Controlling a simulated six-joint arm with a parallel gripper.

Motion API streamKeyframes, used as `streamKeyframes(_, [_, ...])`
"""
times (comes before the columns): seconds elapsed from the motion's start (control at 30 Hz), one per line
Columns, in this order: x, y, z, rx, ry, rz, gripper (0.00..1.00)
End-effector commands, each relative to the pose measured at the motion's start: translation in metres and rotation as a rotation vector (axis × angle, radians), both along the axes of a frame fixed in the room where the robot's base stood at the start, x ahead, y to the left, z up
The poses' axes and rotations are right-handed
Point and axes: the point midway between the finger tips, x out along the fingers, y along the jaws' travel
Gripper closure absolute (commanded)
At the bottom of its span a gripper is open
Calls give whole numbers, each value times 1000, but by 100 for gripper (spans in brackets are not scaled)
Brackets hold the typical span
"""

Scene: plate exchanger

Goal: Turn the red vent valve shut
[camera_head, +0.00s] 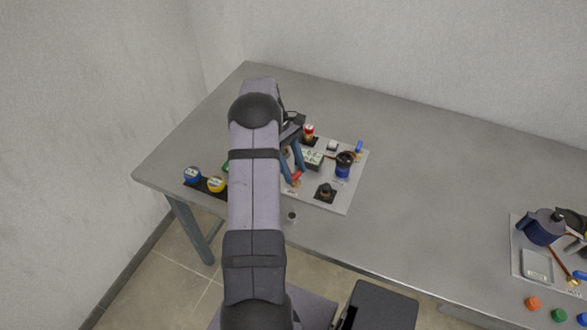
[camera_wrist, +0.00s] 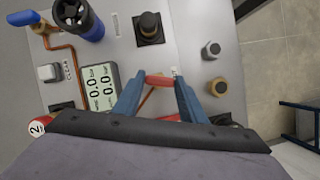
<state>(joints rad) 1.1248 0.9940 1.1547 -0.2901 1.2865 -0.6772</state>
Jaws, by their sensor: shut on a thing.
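The red vent valve handle (camera_wrist: 159,80) shows as a short red bar between my fingertips in the wrist view. It also shows as a small red piece in the head view (camera_head: 296,176), on the left part of a light grey panel (camera_head: 328,203). My gripper (camera_wrist: 161,88) has its two blue fingers at either end of the bar, shut on it. In the head view my gripper (camera_head: 293,175) reaches down to the panel, and my arm hides part of the panel's left side. The valve body under the handle is mostly hidden.
A gauge display (camera_wrist: 101,88) reading 0.0, a black knob (camera_wrist: 148,28), a brass fitting (camera_wrist: 219,87) and a blue-capped unit (camera_wrist: 77,15) stand close by. Blue (camera_head: 192,175) and yellow (camera_head: 216,184) round pieces lie left. The table's middle is clear.

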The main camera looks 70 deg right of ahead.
Motion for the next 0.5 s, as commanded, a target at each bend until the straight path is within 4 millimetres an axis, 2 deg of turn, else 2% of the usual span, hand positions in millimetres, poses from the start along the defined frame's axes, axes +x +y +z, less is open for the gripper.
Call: streamKeyframes(0.5, [-2, -4, 0, -2, -2, -495, 85])
